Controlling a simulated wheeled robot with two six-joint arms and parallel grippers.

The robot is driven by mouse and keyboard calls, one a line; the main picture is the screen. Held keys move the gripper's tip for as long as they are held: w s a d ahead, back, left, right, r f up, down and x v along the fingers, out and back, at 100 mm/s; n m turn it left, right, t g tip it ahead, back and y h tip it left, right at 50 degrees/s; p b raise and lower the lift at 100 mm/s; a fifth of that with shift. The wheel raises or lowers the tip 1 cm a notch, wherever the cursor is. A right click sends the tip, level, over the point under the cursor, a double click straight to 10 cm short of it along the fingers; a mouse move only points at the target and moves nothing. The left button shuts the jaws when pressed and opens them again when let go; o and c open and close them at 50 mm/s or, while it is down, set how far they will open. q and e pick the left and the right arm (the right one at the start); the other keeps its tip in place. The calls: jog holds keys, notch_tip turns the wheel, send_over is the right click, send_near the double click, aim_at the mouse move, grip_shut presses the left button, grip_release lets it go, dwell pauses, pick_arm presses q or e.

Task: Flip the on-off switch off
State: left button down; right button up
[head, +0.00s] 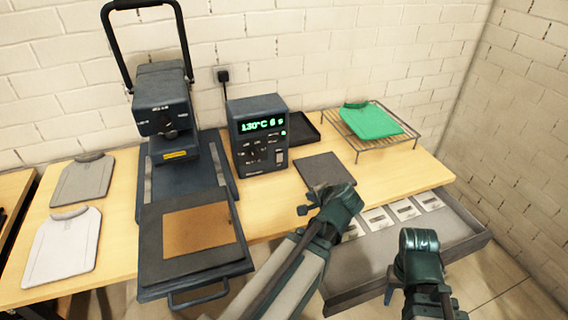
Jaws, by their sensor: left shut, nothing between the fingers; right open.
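A dark control box (259,135) stands on the table beside the heat press. Its green display (261,125) is lit and reads about 130°C and 6 s. A small pale rocker switch (279,157) is on the lower right of its front face; its position is too small to tell. A green light (283,133) glows above it. My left gripper (304,208) is shut and empty, in front of the table edge, below and right of the box, apart from the switch. My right gripper (418,242) is open and empty over the drawer; its fingers are hard to make out.
The heat press (165,105) stands left of the box, its lower platen (160,265) pulled out. A dark pad (324,170) lies right of the box. A green shirt (371,121) lies on a wire rack (413,139). An open drawer (440,232) holds several cards. Folded shirts lie far left.

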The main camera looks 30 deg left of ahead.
pick_arm(q)
jog(key=w+a+r+m+t+y+b, duration=0.2)
jog(key=w+a+r, duration=0.1)
jog(key=a, duration=0.4)
jog(key=shift+w+a, duration=0.2)
jog(key=shift+w, duration=0.1)
jog(key=b, duration=0.4)
send_near(279, 156)
jog(key=f, duration=0.2)
jog(key=w+a+f, duration=0.1)
jog(key=shift+f+y, duration=0.3)
jog(key=shift+f, duration=0.05)
jog(key=shift+w+a+r, duration=0.25)
jog(key=shift+w+a, duration=0.55)
jog(key=shift+a, duration=0.1)
jog(key=shift+w+a+r, duration=0.1)
jog(key=shift+w+a, duration=0.4)
jog(key=shift+a, duration=0.2)
